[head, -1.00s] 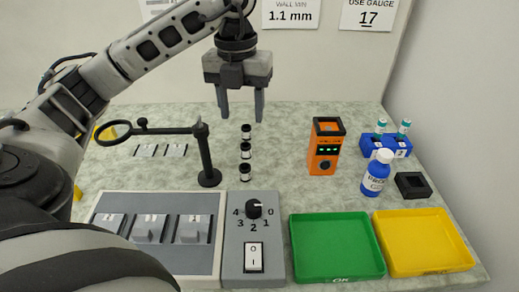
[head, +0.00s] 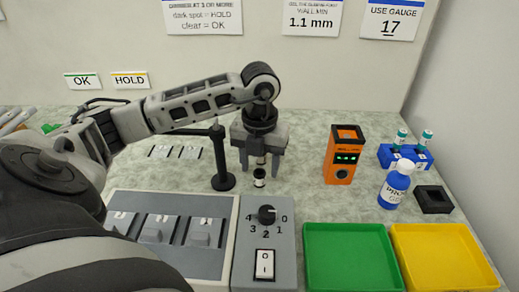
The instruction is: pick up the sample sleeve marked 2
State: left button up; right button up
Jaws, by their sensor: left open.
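Small black-and-white sleeves stand in a column on the table, beneath my left gripper. The nearest sleeve (head: 260,177) shows just in front of the fingers; its mark is too small to read. Part of another sleeve (head: 260,160) shows between the fingers, and anything farther back is hidden by the gripper. I cannot tell which sleeve is marked 2. My left gripper (head: 259,168) points down, open, with one finger on each side of the column. It is not closed on anything. My right gripper is not in view.
A magnifier stand (head: 222,181) rises close to the left of the gripper. A grey dial box (head: 248,262) and a panel with silver blocks (head: 122,198) lie in front.

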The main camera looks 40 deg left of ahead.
pick_arm(q)
jog(key=shift+f, duration=0.85)
jog(key=c, duration=1)
jog(key=shift+c, duration=0.2)
jog(key=shift+r, duration=0.1)
